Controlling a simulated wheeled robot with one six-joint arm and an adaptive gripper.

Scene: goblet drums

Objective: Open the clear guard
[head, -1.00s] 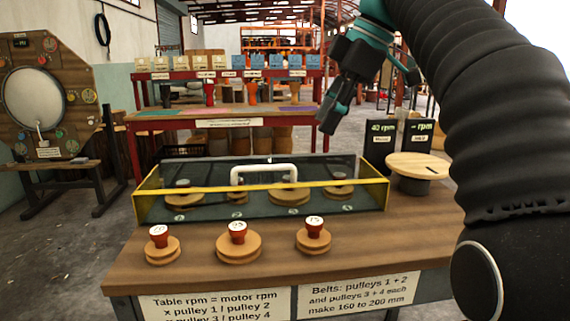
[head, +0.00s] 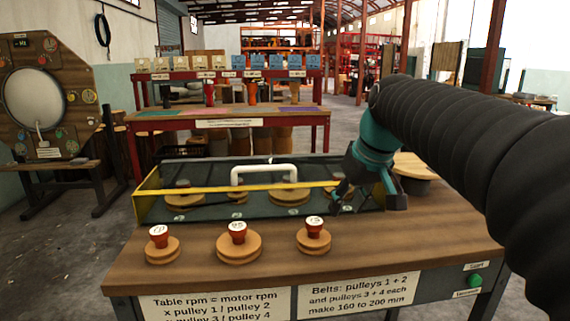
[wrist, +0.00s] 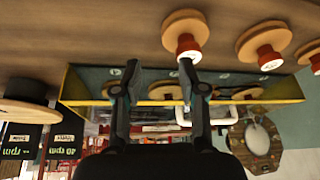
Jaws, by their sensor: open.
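The clear guard (head: 215,173) is a see-through cover with a yellow front edge and a white handle (head: 264,173). It lies closed over several wooden pulleys in a dark box on the wooden bench. My gripper (head: 345,198) is at the right end of the guard, low near its front edge. I cannot tell whether it touches the guard. In the wrist view my gripper (wrist: 158,68) shows two fingers apart with nothing held. The white handle (wrist: 196,116) is close by the right finger there, but lies beyond it in depth.
Several loose pulleys with red knobs, such as the right one (head: 313,236), stand along the bench front. A round wooden disc (head: 412,166) is at the right behind my arm. A green button (head: 474,281) is on the bench's front right. The bench top (head: 400,240) right of the pulleys is clear.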

